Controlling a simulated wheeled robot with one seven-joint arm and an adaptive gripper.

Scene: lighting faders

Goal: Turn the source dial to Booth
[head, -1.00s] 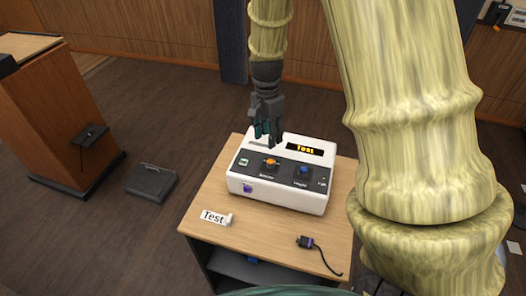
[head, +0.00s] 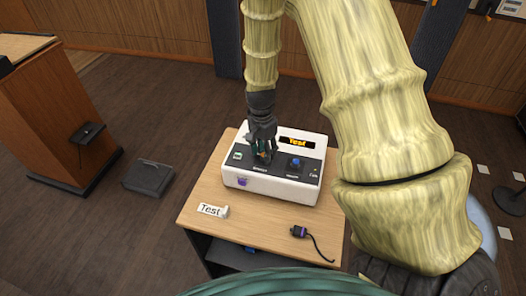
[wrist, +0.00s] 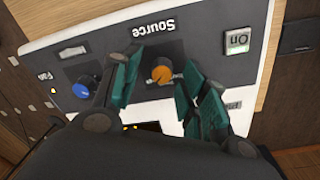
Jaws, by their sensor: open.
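The source dial is an orange knob (wrist: 162,74) on the dark panel of a white console (head: 270,190). The word "Source" is printed beside it in the wrist view. In the head view my gripper (head: 262,157) covers most of the dial. In the wrist view my gripper (wrist: 152,88) is open, with one teal fingertip on each side of the orange knob and gaps visible between. I cannot tell how far the fingertips are above the panel. The display (head: 297,142) on the console reads "Test".
A blue knob (head: 296,162) sits right of the dial, and a lit "On" button (wrist: 238,40) is on its other side. A "Test" card (head: 211,210) and a cable with a purple plug (head: 299,231) lie on the wooden table (head: 262,226). A lectern (head: 42,125) stands at left.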

